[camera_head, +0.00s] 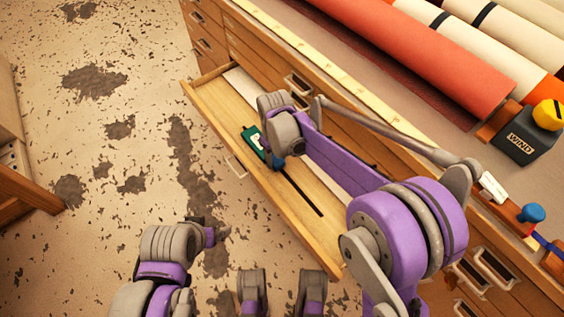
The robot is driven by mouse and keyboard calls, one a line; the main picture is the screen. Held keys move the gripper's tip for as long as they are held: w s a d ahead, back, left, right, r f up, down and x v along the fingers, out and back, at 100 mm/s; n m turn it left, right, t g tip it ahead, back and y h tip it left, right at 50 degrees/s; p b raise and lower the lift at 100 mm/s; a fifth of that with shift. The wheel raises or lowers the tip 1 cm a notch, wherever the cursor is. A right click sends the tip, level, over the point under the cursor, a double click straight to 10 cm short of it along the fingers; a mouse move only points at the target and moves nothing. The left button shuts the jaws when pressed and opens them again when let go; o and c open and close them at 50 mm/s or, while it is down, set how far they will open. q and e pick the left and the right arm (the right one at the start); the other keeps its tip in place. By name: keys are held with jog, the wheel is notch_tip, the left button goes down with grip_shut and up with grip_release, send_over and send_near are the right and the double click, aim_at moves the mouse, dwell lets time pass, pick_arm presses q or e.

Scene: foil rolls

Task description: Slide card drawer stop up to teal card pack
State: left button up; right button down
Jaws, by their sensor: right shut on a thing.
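The teal card pack (252,139) lies in the open wooden drawer (208,99), near its front wall. The card drawer stop, of which a small blue part (278,162) shows, is just below and right of the pack. Its contact with the pack is hidden by my gripper. My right gripper (276,155) reaches down into the drawer and is shut on the stop. A dark straight strip (303,192) runs along the drawer floor from the stop toward the lower right. My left gripper (217,235) is low over the floor, outside the drawer; its fingers are unclear.
The wooden cabinet (240,50) has several shut drawers. On its top lie a red roll (430,60), pale rolls (500,45), a dark block marked WIND (526,135) and a blue knob (532,213). The stained floor (110,200) is open at left.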

aim_at(277, 160)
jog(key=shift+c, duration=1.6)
grip_release()
notch_tip(277, 160, up, 11)
jog(key=p, duration=0.2)
jog(key=shift+d, duration=0.1)
